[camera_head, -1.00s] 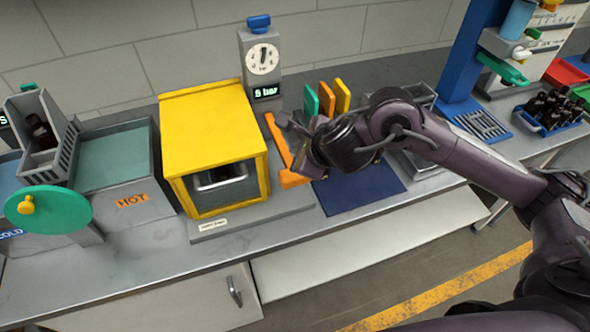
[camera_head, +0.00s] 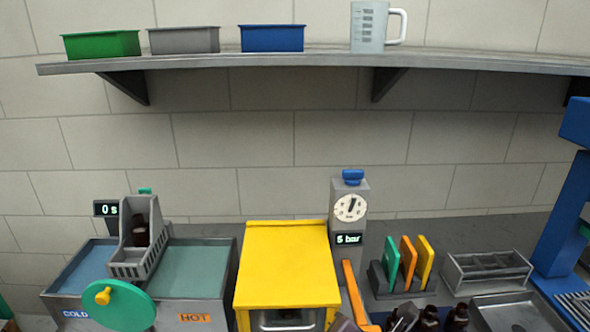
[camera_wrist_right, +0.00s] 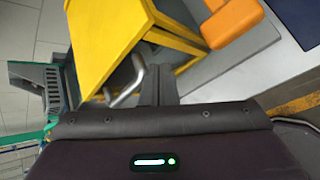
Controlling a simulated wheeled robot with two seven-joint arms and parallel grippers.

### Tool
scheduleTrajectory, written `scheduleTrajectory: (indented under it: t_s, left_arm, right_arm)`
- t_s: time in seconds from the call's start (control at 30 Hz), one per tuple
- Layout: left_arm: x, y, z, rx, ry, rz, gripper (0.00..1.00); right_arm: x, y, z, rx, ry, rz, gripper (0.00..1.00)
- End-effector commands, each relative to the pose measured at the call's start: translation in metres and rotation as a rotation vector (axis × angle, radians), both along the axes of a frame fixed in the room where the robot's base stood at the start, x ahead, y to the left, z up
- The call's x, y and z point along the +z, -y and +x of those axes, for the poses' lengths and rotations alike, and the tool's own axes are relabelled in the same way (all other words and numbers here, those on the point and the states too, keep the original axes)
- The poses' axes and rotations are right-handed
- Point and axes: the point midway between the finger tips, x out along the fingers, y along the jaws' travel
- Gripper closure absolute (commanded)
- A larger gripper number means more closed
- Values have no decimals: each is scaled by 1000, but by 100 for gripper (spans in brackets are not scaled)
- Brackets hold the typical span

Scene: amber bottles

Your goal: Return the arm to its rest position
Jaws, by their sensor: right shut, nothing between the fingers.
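My right gripper (camera_wrist_right: 158,75) shows in the right wrist view with its fingers together and nothing between them. It is near the yellow box (camera_wrist_right: 105,40), with the box's metal handle (camera_wrist_right: 128,88) just to its left in that view. In the head view, only a small dark part, probably of my right gripper (camera_head: 345,323), shows at the bottom edge, by the orange lever (camera_head: 354,295). Most of my right arm is below the picture. My left arm and gripper are not in view.
The yellow box (camera_head: 287,270) stands beside the hot and cold baths, with a pressure dial (camera_head: 350,206) behind it. Coloured plates (camera_head: 408,262) and a grey rack (camera_head: 487,270) are to the right. Dark bottle-like shapes (camera_head: 457,318) show at the bottom. A shelf (camera_head: 300,60) runs above.

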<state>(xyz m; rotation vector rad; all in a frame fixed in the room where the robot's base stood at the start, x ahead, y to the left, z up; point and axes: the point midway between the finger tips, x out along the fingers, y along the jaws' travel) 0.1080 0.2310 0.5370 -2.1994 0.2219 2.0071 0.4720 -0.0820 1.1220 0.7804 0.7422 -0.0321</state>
Motion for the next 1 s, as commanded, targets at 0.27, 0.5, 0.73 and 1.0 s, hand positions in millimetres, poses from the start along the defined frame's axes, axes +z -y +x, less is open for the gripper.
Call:
scheduleTrajectory:
  t_s: [0.27, 0.5, 0.73, 1.0]
  left_arm:
    - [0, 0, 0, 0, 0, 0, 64]
    - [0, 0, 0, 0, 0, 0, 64]
    - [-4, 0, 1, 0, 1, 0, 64]
    - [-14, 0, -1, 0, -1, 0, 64]
  right_arm:
    - [-48, 52, -56, -972, -400, 756, 100]
    - [-84, 91, -109, -1581, -554, 1048, 100]
    - [-127, 112, -144, -1977, -598, 1170, 100]
    - [-222, 109, -130, -1984, -614, 1136, 100]
